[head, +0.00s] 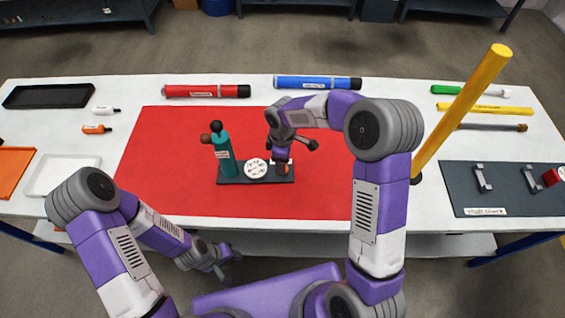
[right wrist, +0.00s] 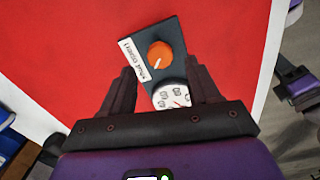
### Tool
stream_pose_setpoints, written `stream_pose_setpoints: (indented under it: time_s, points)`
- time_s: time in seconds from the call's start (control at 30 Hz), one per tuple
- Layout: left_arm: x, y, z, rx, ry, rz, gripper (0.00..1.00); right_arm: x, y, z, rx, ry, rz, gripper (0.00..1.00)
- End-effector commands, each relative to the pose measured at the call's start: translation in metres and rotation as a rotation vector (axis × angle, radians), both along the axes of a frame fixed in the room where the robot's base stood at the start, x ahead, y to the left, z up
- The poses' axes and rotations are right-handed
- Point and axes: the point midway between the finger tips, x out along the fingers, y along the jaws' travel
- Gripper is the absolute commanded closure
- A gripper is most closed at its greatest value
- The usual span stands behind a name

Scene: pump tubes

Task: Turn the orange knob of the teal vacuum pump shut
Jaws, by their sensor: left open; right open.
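The teal vacuum pump (head: 223,157) stands upright at the left of a dark base plate (head: 230,180), with a white dial gauge (head: 256,168) beside it. The orange knob (head: 284,169) is at the plate's right end, mostly hidden under my right gripper (head: 291,153). In the right wrist view the knob (right wrist: 160,54) shows whole, with a white pointer mark slanting to the lower left toward a white label (right wrist: 135,60). My right gripper's open fingers lie either side of the gauge (right wrist: 172,96), with the knob beyond their tips. My left gripper (head: 231,263) is open and empty, low before the table.
The pump's plate lies on a red mat (head: 165,160). Red (head: 206,91) and blue (head: 317,83) tubes lie behind it. A yellow pole (head: 465,105) slants up at the right. A dark board (head: 510,198) and trays (head: 60,175) flank the mat.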

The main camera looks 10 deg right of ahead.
Motion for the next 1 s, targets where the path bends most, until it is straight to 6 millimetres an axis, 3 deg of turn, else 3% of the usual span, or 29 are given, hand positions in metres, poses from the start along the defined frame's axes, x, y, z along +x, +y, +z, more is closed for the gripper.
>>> stream_pose_setpoints:
  time_s: [0.1, 0.23, 0.87, 1.0]
  points:
    - [0.000, 0.000, 0.006, 0.000, 0.000, 0.000, 0.57, 0.000, 0.000, 0.022, 0.001, -0.001, 0.000, 0.39]
    - [0.000, 0.000, 0.008, 0.000, 0.000, 0.000, 0.57, 0.000, 0.000, 0.036, 0.000, -0.001, 0.002, 0.39]
    - [0.000, 0.000, 0.009, 0.000, 0.000, 0.000, 0.57, -0.001, 0.000, 0.041, 0.000, 0.001, 0.002, 0.39]
    - [0.000, 0.000, 0.024, 0.000, 0.000, 0.000, 0.57, 0.000, 0.000, 0.056, 0.000, 0.001, 0.002, 0.39]
